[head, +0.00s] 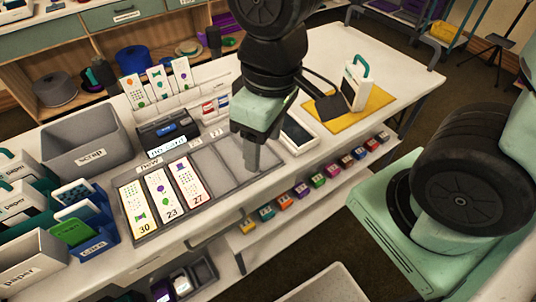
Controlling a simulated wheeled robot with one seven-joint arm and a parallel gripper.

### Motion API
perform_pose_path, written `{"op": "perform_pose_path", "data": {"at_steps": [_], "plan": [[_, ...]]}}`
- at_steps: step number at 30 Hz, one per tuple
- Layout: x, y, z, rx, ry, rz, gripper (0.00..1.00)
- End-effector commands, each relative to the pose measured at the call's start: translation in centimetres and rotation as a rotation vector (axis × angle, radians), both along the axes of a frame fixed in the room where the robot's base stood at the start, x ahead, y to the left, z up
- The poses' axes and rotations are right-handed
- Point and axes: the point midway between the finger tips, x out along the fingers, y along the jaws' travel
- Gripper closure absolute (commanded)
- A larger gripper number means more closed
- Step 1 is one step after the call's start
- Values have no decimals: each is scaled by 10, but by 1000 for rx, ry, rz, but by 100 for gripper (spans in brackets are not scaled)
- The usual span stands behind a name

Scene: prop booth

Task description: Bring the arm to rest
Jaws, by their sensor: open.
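My gripper (251,152) points down above the empty right part of the grey tray labelled "new" (133,183). Its fingers show edge-on from this view, and nothing shows between them. The arm comes down from the top of the picture, bent above the table. In the tray, cards numbered 30 (139,207), 23 (165,195) and 27 (189,183) lie side by side to the left of my gripper. I cannot tell how high the fingertips are above the tray.
A grey "scrap" bin (84,148) stands at the left, near a blue "care" box (97,240). Upright cards (159,82) stand behind the tray. A white device (355,84) stands on a yellow mat (376,101). The table's right end (395,60) is clear.

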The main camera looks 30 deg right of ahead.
Motion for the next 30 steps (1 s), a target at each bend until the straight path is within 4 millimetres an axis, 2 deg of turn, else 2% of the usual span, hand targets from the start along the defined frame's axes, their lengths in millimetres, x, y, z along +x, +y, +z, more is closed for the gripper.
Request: {"op": "perform_pose_path", "data": {"at_steps": [1,3,7,30], "plan": [[-13,6,0,-7,6,37,42],[-25,11,1,-14,15,65,42],[-35,14,1,-22,21,88,42],[-35,14,1,-21,22,88,42]]}}
